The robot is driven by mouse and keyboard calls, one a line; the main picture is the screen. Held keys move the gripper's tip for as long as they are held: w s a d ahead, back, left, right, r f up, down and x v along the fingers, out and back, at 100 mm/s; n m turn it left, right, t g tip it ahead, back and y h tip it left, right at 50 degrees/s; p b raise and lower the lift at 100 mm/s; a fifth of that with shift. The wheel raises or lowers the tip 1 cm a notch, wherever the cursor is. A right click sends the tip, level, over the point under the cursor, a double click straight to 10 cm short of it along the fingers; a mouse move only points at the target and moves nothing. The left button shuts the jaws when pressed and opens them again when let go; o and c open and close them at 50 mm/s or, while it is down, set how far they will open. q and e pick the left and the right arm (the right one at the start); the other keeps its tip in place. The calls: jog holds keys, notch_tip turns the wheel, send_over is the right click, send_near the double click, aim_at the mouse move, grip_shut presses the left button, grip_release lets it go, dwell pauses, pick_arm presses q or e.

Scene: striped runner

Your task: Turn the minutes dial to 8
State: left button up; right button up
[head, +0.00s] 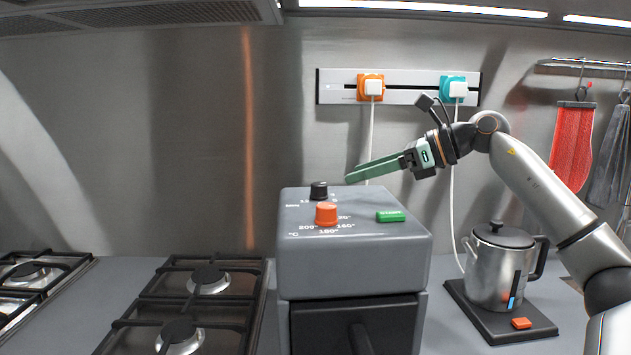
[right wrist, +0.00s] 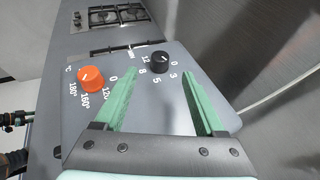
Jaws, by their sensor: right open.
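The minutes dial is a black knob (head: 319,190) on top of a grey oven-like box (head: 352,262). In the right wrist view the black knob (right wrist: 160,61) is ringed by 0, 3, 5, 8 and 12; its pointer is too small to read surely. My right gripper (head: 347,178) is open and empty, above and to the right of the knob in the head view. In the right wrist view the knob shows between its green fingers (right wrist: 160,72), beyond the tips and apart from them.
An orange temperature dial (head: 327,213) stands in front of the black knob, with a green button (head: 390,216) to its right. A steel pot (head: 497,272) stands on a dark base at right. Gas hobs (head: 208,281) are at left. Cords hang from wall plugs (head: 373,88) behind.

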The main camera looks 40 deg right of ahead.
aim_at(323, 184)
jog(key=p+x, duration=0.2)
jog(key=x, duration=0.7)
pick_arm(q)
jog(key=shift+s+a+r, duration=0.2)
jog(key=shift+a+r, duration=0.15)
jog(key=shift+a, duration=0.15)
jog(key=shift+s+a+r, duration=0.2)
jog(key=shift+a+r, duration=0.1)
jog(key=shift+a, duration=0.15)
pick_arm(e)
jog(key=shift+w+a+f, duration=0.15)
jog(key=shift+w, duration=0.15)
jog(key=shift+c, duration=0.2)
jog(key=c, duration=0.8)
pick_arm(q)
jog(key=shift+w+r, duration=0.2)
jog(key=shift+w, duration=0.1)
pick_arm(e)
grip_shut()
